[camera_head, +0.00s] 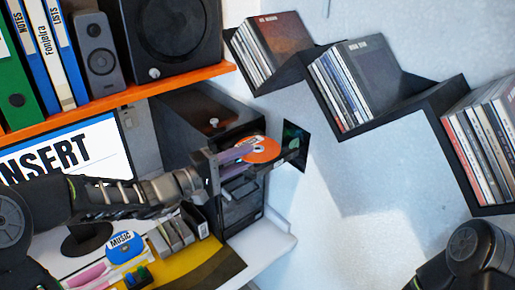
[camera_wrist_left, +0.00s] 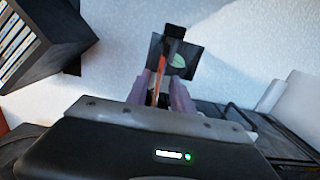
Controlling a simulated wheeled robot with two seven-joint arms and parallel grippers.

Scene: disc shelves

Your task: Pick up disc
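An orange disc (camera_head: 262,149) with a pale centre is near a dark panel on the white wall, at the fingertips of my left gripper (camera_head: 246,162). In the left wrist view the disc (camera_wrist_left: 156,88) shows as a thin orange sliver between the two pinkish fingers (camera_wrist_left: 162,86). The fingers stand a little apart, on either side of the disc's edge; I see no clear contact. My right gripper is out of view; only part of the right arm shows at the lower right.
Black stepped wall shelves (camera_head: 400,114) hold several disc cases. An orange shelf (camera_head: 150,93) carries binders and speakers. Below it stand a monitor reading INSERT (camera_head: 60,152) and a black device (camera_head: 240,208) under my gripper.

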